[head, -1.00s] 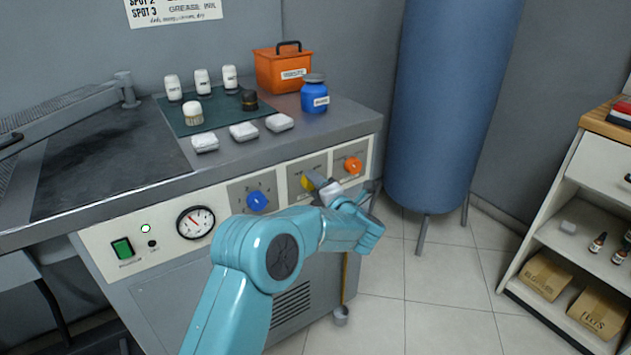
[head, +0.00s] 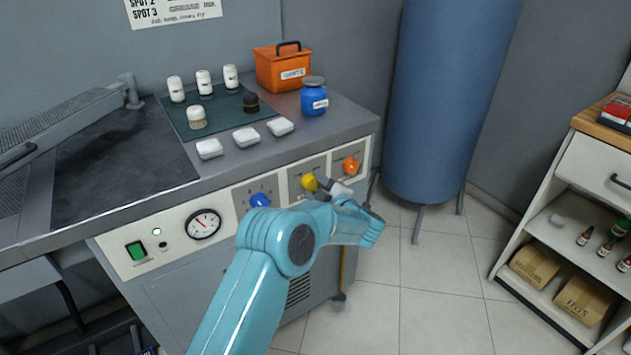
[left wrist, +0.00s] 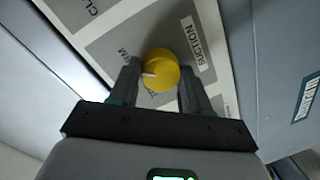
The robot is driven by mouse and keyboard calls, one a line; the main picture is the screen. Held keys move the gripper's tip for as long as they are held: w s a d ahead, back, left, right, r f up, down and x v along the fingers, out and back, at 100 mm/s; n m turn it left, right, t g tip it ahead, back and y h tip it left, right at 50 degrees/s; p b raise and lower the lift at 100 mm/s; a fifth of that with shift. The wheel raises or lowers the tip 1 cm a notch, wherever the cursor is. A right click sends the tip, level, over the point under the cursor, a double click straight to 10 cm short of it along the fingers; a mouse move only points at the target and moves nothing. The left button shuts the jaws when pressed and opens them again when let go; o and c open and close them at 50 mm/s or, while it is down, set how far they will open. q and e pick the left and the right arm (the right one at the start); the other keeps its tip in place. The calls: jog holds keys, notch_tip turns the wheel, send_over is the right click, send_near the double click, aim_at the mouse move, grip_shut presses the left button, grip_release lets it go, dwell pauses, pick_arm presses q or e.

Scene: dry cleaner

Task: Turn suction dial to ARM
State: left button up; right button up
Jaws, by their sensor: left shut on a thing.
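The yellow suction dial (head: 309,182) is on the cream front panel (head: 118,258) of the machine, between a blue dial and an orange dial. In the left wrist view the same yellow dial (left wrist: 165,68) sits between the fingers of my left gripper (left wrist: 160,78), which is shut on it. Its white pointer mark faces left in that view, toward partly hidden lettering ending in "M". A "SUCTION" label is right of it. In the head view my left gripper (head: 320,186) reaches the dial from the right and partly hides the panel. My right gripper is not in view.
The blue dial (head: 260,201) and orange dial (head: 351,165) flank the yellow one closely. A gauge (head: 203,224) and green switch (head: 136,250) are further left. Bottles and white blocks stand on the worktop above. A blue tank (head: 440,110) stands behind at right; open floor lies in front.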

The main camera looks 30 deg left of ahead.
pick_arm(q)
jog(key=shift+m+p, duration=0.3)
jog(key=shift+m, duration=0.3)
jog(key=o, duration=1)
jog(key=shift+o, duration=0.2)
jog(key=shift+d, duration=0.1)
jog(key=v, duration=1.6)
jog(key=shift+p, duration=0.35)
jog(key=shift+d, duration=0.1)
